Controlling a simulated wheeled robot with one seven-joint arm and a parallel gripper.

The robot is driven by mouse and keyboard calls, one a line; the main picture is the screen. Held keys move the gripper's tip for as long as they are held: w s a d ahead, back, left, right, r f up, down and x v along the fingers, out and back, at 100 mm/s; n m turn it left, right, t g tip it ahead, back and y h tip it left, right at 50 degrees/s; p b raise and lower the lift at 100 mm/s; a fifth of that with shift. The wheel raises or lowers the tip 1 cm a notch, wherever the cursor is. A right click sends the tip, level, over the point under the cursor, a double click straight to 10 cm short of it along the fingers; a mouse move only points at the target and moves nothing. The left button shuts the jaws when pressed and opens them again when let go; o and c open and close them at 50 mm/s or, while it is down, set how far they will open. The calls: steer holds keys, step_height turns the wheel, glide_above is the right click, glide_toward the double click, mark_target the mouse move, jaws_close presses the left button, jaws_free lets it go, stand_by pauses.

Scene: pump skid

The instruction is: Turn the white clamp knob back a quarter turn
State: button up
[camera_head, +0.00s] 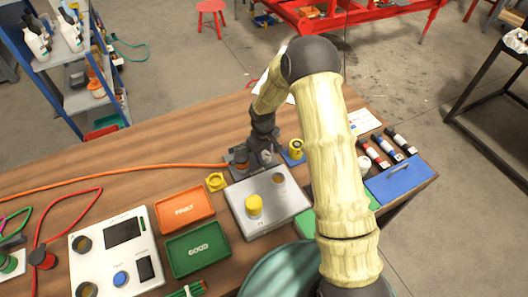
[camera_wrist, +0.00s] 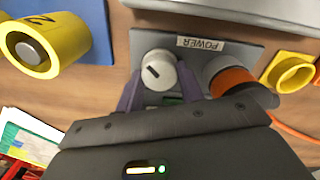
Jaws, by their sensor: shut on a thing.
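The white clamp knob (camera_wrist: 157,70) is a short round knob with a dark line on its top. It sits on a grey plate (camera_wrist: 205,62) that bears a POWER label (camera_wrist: 203,43). My gripper (camera_wrist: 160,84) has one purple finger on each side of the knob and is shut on it. The knob's dark line runs slantwise in the wrist view. In the head view my gripper (camera_head: 264,151) reaches down to the same plate (camera_head: 234,170), and the knob is small and partly covered there.
Right beside the knob stands an orange and grey plug (camera_wrist: 232,80) with an orange cable (camera_head: 130,180). A yellow ring on a blue block (camera_wrist: 45,45) is left in the wrist view. In the head view, a grey box (camera_head: 245,215) with a yellow cap is in front.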

mark_target(264, 155)
steer(key=o, duration=1)
steer(key=shift+r, duration=0.1)
step_height(264, 155, up, 17)
steer(key=shift+s+a+r+b, duration=0.1)
steer(key=shift+s+a+b, duration=0.05)
steer(key=shift+b, duration=0.55)
steer(key=s+d+r+m, duration=0.1)
steer(key=s+d+m, duration=0.1)
steer(key=s+d, duration=0.2)
steer(key=s+d+r+m+t+p, duration=0.1)
steer(key=s+d+m, duration=0.2)
steer(key=s, duration=0.6)
steer(key=s+d+r+m+t, duration=0.1)
steer(key=s+d+m, duration=0.2)
steer(key=s, duration=0.4)
steer(key=shift+s+d+r+p, duration=0.1)
steer(key=shift+s+d+p, duration=0.1)
steer(key=shift+d, duration=0.25)
steer(key=shift+s+d+r+p, duration=0.1)
steer(key=shift+s+d+p, duration=0.1)
steer(key=shift+d, duration=0.2)
